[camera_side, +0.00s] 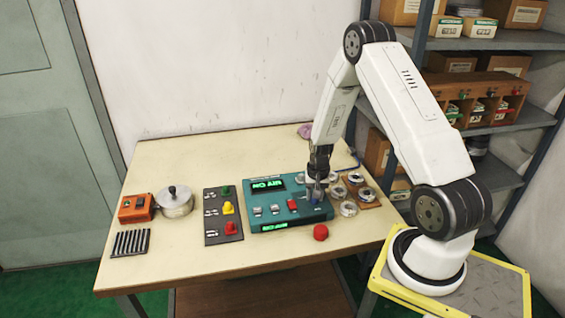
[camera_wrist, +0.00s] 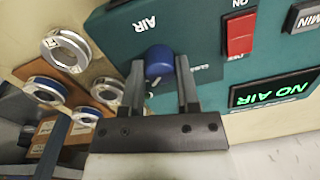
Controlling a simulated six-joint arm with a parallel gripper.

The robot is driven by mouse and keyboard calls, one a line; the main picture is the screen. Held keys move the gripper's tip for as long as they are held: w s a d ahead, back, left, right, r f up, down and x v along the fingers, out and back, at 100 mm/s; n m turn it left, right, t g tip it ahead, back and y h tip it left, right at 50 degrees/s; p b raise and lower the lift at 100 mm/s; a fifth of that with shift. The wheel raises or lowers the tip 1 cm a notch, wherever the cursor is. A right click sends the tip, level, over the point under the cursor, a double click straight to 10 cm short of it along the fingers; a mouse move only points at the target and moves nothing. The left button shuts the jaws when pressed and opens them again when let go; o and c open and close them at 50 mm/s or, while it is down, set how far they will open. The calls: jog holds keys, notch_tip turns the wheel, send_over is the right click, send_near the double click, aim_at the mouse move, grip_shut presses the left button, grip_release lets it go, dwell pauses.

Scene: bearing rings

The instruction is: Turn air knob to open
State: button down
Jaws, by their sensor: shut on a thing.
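The air knob (camera_wrist: 159,58) is a blue round knob on the teal control panel (camera_wrist: 118,32), next to the word AIR in the wrist view. My gripper (camera_wrist: 160,72) has one finger on each side of the knob and is shut on it. In the side view my gripper (camera_side: 318,190) points down at the right part of the panel (camera_side: 262,215) and hides most of the knob. The panel's display (camera_wrist: 277,92) reads NO AIR in green. The knob's exact angle cannot be told.
A red switch (camera_wrist: 240,36) sits beside the knob. Several bearing rings (camera_side: 348,209) lie right of the panel, some on a brown board (camera_side: 375,202). A red button (camera_side: 320,232) is in front. A dark plate with coloured parts (camera_side: 210,225) stands left.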

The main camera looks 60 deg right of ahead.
jog(key=shift+c, duration=1.7)
grip_release()
jog(key=shift+r, duration=0.15)
jog(key=shift+s+d+r, duration=0.1)
jog(key=shift+r, duration=3.65)
jog(key=s+a+r+n, duration=0.1)
jog(key=a+r+n, duration=0.2)
jog(key=a, duration=0.5)
jog(key=s+a+r+n+t, duration=0.1)
jog(key=a+r+n, duration=0.3)
jog(key=a, duration=0.4)
jog(key=s+a+r+n+t, duration=0.1)
jog(key=s+a+r+n, duration=0.2)
jog(key=a, duration=0.5)
jog(key=shift+a+r+n, duration=0.25)
jog(key=shift+a+n, duration=0.05)
jog(key=shift+n, duration=0.4)
